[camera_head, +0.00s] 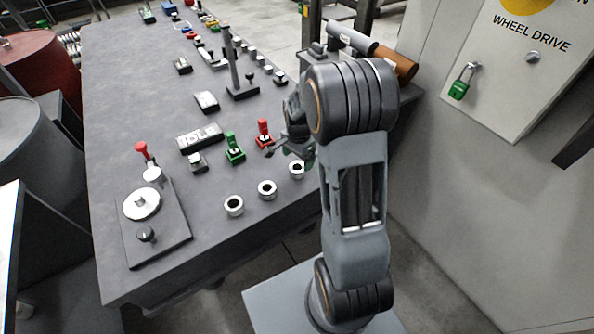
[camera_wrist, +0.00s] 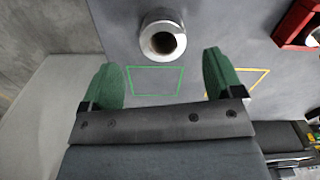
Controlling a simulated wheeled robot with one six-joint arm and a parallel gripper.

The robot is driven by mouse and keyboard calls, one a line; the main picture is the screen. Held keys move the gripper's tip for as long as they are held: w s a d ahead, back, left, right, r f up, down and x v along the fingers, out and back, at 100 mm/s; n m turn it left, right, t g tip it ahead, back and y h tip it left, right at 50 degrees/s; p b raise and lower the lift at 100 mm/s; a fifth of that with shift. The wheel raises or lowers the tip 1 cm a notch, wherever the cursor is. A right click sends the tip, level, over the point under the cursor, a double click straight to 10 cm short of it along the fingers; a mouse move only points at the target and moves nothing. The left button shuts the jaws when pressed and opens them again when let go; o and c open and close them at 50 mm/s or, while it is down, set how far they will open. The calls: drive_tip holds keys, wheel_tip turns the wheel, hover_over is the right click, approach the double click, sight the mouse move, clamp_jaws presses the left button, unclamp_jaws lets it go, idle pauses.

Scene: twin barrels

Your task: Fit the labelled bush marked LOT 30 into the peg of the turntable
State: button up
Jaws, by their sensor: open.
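Three pale metal bushes stand in a row along the table's front edge in the head view: a left one (camera_head: 233,206), a middle one (camera_head: 267,189) and a right one (camera_head: 297,169). No LOT 30 marking is readable on any. The turntable (camera_head: 142,205) is a light disc on a dark plate at the table's near left; its peg is too small to make out clearly. My gripper (camera_wrist: 162,62) has green fingers, open and empty. One bush (camera_wrist: 163,42) stands upright just beyond the fingertips, roughly centred between them, its hole visible. My gripper is partly hidden behind my arm in the head view.
A red-handled lever (camera_head: 141,150) and a black knob (camera_head: 146,235) flank the turntable. Green (camera_head: 234,150) and red (camera_head: 264,134) fixtures stand behind the bushes. A dark post (camera_head: 232,65) rises farther back. Green (camera_wrist: 155,68) and yellow outlines mark the tabletop.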

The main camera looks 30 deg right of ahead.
sight(297, 168)
drive_tip(key=shift+w+a+f, duration=0.1)
drive_tip(key=shift+f, duration=1.4)
drive_tip(key=shift+w+a+f, duration=0.1)
drive_tip(key=shift+f, duration=1.35)
drive_tip(key=c, duration=1.2)
